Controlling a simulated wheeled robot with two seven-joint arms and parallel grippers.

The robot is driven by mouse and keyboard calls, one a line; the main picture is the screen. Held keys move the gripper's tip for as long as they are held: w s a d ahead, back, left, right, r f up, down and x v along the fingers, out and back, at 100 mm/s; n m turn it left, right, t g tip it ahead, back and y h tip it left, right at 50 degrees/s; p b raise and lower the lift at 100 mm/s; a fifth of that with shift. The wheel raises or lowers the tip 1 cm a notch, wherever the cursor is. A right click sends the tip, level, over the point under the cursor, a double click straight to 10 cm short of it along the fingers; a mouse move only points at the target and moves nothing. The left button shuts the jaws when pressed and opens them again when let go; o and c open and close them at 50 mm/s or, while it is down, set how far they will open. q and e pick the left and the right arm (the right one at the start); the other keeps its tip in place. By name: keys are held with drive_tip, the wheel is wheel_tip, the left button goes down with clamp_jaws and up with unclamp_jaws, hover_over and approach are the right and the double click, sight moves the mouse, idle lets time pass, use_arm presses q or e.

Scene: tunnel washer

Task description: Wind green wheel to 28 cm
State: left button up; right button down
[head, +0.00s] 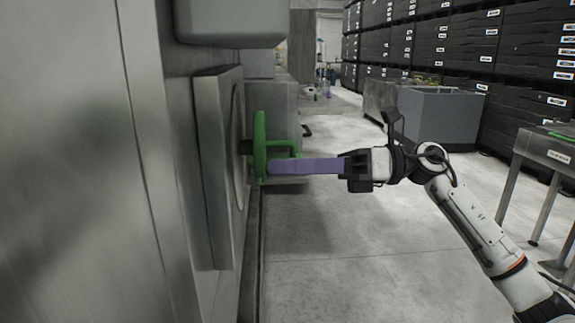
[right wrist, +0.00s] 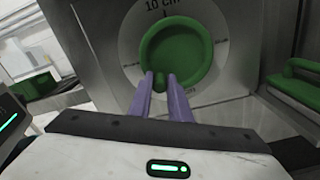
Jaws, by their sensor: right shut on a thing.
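In the right wrist view the wheel (right wrist: 183,32) is a green disc with a raised rim, in front of a round pale dial (right wrist: 128,45). The dial reads "10 cm" at the top; its other marks are too small or covered to read. My right gripper (head: 271,166), with long purple fingers, reaches in from the right. Its fingertips (right wrist: 160,78) are shut on the small green handle (right wrist: 158,82) at the wheel's lower rim. My left gripper is not in view.
The steel machine wall (head: 90,160) fills the left, with a grey box (head: 230,20) jutting out above the wheel. A grey bin (head: 437,115), black crate racks (head: 520,50) and a steel table (head: 545,150) stand to the right. The floor (head: 340,250) between is clear.

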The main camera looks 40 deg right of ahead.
drive_tip(key=m, duration=0.1)
drive_tip(key=r+m+p, duration=0.1)
drive_tip(key=shift+s+a+r+m, duration=0.15)
drive_tip(key=shift+s+r+m, duration=0.05)
drive_tip(key=shift+s+m, duration=0.1)
drive_tip(key=m+p, duration=0.1)
drive_tip(key=r+m+p, duration=0.1)
drive_tip(key=m, duration=0.1)
drive_tip(key=shift+s, duration=0.1)
drive_tip(key=shift+r, duration=0.1)
drive_tip(key=shift+r+m+p, duration=0.2)
drive_tip(key=shift+m+p, duration=0.15)
drive_tip(key=shift+m, duration=0.15)
drive_tip(key=c, duration=1.6)
unclamp_jaws()
drive_tip(key=shift+c, duration=0.2)
drive_tip(key=shift+f, duration=0.15)
